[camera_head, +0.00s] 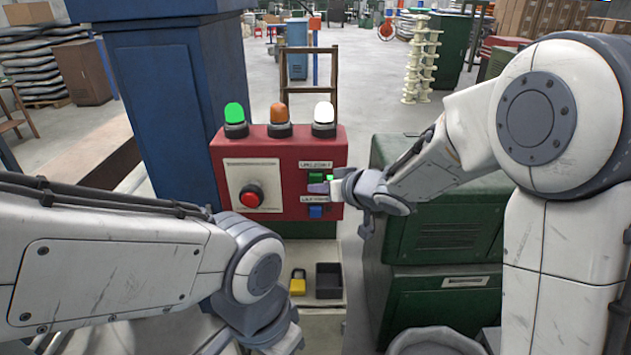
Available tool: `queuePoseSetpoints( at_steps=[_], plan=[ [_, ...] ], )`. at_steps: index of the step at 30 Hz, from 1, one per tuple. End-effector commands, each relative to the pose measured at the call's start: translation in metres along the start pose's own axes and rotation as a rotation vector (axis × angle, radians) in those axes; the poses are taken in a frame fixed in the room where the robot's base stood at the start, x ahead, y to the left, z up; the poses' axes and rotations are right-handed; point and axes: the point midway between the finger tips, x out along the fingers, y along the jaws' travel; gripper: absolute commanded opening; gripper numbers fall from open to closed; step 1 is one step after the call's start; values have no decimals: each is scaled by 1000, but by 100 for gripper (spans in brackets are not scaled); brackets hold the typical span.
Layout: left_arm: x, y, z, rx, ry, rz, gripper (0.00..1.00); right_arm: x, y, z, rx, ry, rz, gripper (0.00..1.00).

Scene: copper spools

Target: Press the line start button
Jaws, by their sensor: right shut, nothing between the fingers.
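A red control box (232,160) stands in the middle of the view. A green button (316,177) sits on its right side under a small white label (316,165) whose text is hard to read. My right gripper (324,187) comes in from the right, shut and empty, with its tip in front of the box just below the green button. I cannot tell whether it touches the button. My left arm comes in from the left and bends down at the bottom; its gripper is out of view.
A red round button (250,196) and a blue button (316,211) are also on the box. Green (234,114), orange (279,115) and white (323,114) lamps stand on top. A yellow padlock (298,282) and black tray (329,281) lie below. A green cabinet (445,240) is at right.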

Motion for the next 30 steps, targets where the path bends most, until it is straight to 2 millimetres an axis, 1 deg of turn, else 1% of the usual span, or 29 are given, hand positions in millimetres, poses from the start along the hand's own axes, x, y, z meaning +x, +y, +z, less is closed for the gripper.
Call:
queuePoseSetpoints(
  at_steps=[9, 15, 30],
  plan=[
    [7, 0, 0, 0, 0, 0, 0, -21, -16, 16, 0, 1, 0, 0],
    [9, -1, 0, 0, 0, 0, 0, -32, -24, 24, -1, 0, -1, 0],
    [9, -1, 0, 0, 0, 0, 0, -33, -24, 24, 0, 0, 0, 0]
  ],
)
